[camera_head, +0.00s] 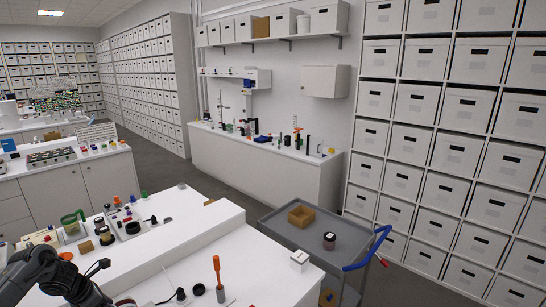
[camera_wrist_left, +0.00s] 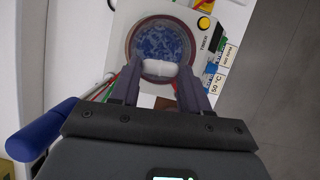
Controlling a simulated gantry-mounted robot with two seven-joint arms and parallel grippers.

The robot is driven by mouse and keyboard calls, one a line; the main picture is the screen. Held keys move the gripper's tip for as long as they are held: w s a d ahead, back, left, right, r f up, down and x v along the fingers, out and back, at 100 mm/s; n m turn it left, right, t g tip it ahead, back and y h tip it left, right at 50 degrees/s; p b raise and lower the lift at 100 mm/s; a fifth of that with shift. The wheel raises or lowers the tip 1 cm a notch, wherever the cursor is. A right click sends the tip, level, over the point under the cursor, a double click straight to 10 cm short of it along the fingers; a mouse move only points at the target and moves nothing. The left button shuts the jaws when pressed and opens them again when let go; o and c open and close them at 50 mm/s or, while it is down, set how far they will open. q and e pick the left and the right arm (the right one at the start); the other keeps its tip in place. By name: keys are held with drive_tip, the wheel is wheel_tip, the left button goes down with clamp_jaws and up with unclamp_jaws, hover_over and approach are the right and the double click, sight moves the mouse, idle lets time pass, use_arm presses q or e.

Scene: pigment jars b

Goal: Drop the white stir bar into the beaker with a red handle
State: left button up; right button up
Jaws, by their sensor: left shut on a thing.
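In the left wrist view, my left gripper (camera_wrist_left: 160,71) is shut on the white stir bar (camera_wrist_left: 159,67), which lies crosswise between the fingertips. Beyond the bar is a round vessel (camera_wrist_left: 160,40) with a reddish rim and a mottled blue inside. The bar overlaps the near part of its rim in this view; the height gap cannot be told. Some red shows beside the left finger, but no clear handle can be made out. In the head view my dark left arm is at the bottom left, with its fingers not clear. My right gripper is not in view.
The vessel is on a white device (camera_wrist_left: 205,50) with a yellow button and a "50 °C" label. A blue rounded bar (camera_wrist_left: 40,130) is at the lower left of the wrist view. In the head view, a grey cart (camera_head: 285,228) carries a dark jar (camera_head: 329,241) and a brown box (camera_head: 301,216).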

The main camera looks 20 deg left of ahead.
use_arm(q)
drive_tip(key=shift+f, duration=0.4)
drive_tip(key=o, duration=1.1)
drive_tip(key=shift+r, duration=0.1)
drive_tip(key=v, duration=1)
drive_tip(key=shift+s+r, duration=0.15)
drive_tip(key=shift+r, duration=0.2)
